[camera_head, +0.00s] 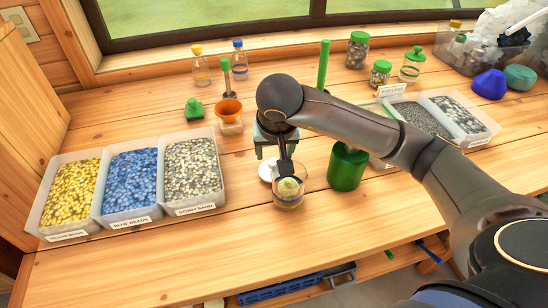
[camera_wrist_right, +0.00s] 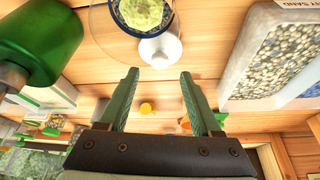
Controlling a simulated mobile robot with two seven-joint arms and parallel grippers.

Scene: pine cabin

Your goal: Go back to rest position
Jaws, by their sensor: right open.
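My right gripper (camera_head: 278,151) is open, with nothing between its fingers in the right wrist view (camera_wrist_right: 158,76). It hangs over the table, just behind and above a small glass jar (camera_head: 289,200) with layered fill and a pale green ball-shaped plant (camera_head: 288,187) in it. The plant also shows at the top of the right wrist view (camera_wrist_right: 142,13). A white round piece (camera_head: 267,171) lies beside the jar and shows close beyond the fingertips in the right wrist view (camera_wrist_right: 161,50). My left gripper is not in view.
A dark green canister (camera_head: 347,168) stands close right of the gripper. Trays of yellow, blue and stony fill (camera_head: 122,217) stand left; more trays (camera_head: 485,138) stand right, beyond my forearm. An orange funnel (camera_head: 228,110) and several bottles stand behind. The front table strip is clear.

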